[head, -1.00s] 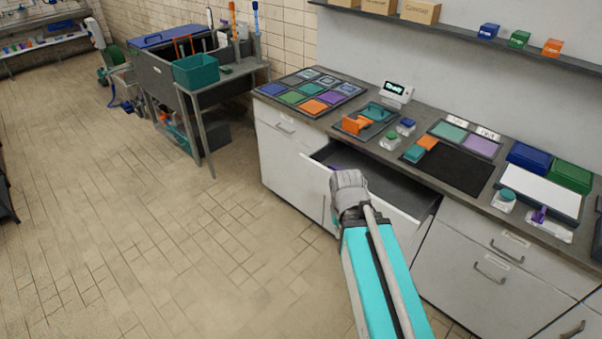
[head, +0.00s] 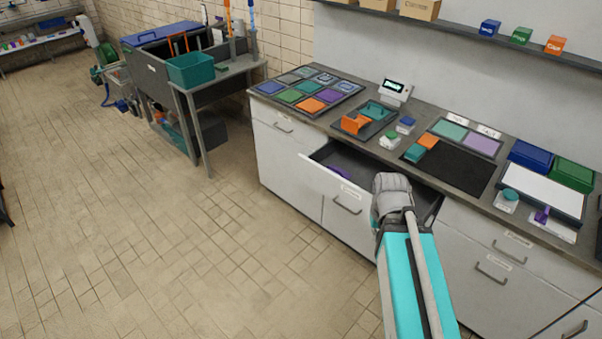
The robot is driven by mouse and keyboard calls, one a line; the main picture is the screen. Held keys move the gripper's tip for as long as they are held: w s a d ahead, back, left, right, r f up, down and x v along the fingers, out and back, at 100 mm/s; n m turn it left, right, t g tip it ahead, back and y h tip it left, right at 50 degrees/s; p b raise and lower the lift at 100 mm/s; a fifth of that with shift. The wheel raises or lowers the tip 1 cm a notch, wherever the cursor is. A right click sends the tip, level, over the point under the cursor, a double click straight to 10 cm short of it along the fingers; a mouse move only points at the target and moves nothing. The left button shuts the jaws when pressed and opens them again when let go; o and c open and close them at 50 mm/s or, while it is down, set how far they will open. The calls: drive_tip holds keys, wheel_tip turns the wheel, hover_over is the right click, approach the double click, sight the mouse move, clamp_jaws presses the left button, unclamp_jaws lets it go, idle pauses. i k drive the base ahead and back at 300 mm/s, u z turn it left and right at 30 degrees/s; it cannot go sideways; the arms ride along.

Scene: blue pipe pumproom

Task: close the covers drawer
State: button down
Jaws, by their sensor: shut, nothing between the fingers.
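A drawer under the worktop stands open, with its white front (head: 325,172) out from the cabinet and its dark inside (head: 345,157) showing. I cannot read the label, so I cannot confirm that this is the covers drawer. My turquoise arm reaches up from the bottom right, and its grey wrist covers the right part of the open drawer. My gripper is hidden behind the wrist. I cannot tell whether it touches the drawer front.
The worktop holds a tray of coloured squares (head: 306,90), a small display (head: 396,88), a dark mat (head: 449,170) and a white panel (head: 541,191). A closed drawer (head: 487,238) is to the right. The tiled floor (head: 180,250) at left is clear.

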sight(355, 194)
drive_tip(key=z, duration=0.1)
drive_tip(key=i, duration=0.95)
drive_tip(key=u, duration=0.05)
